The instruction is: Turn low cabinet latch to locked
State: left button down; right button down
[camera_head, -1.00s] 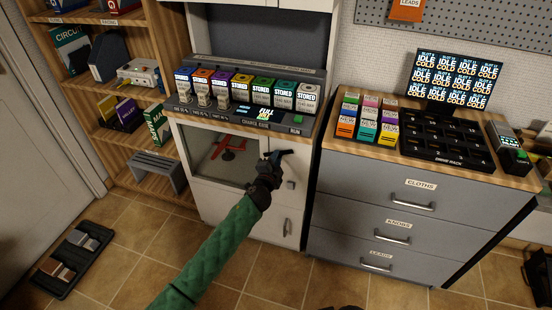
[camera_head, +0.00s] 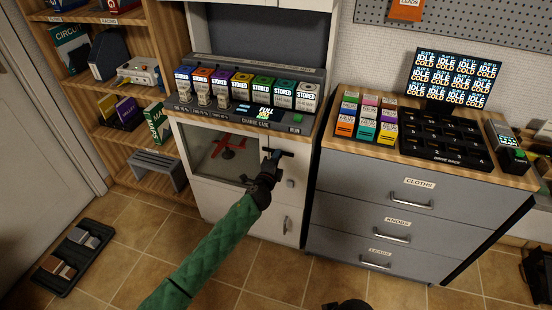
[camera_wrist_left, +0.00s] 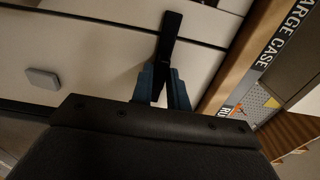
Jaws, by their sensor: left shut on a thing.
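The low cabinet (camera_head: 208,199) is white and stands under the charge case counter. A dark latch handle (camera_head: 285,154) sits on its upper right front and points to the right, nearly level. My left gripper (camera_head: 272,158) is on this latch, with its green-sleeved arm reaching up from below. In the left wrist view, the blue fingers of my left gripper (camera_wrist_left: 162,84) are shut on the near part of the dark latch handle (camera_wrist_left: 171,33). The handle's far end sticks out past the fingers. The gripped part and the pivot are hidden. My right gripper's fingers do not show.
A small grey square button (camera_head: 290,184) is on the cabinet front below the latch; a vertical door handle (camera_head: 287,226) is lower. A grey drawer unit (camera_head: 360,192) stands close on the right. Wooden shelves (camera_head: 140,134) are on the left. The tiled floor in front is mostly clear.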

pick_arm(q)
jog(key=c, duration=1.4)
grip_release()
jog(key=shift+c, duration=0.2)
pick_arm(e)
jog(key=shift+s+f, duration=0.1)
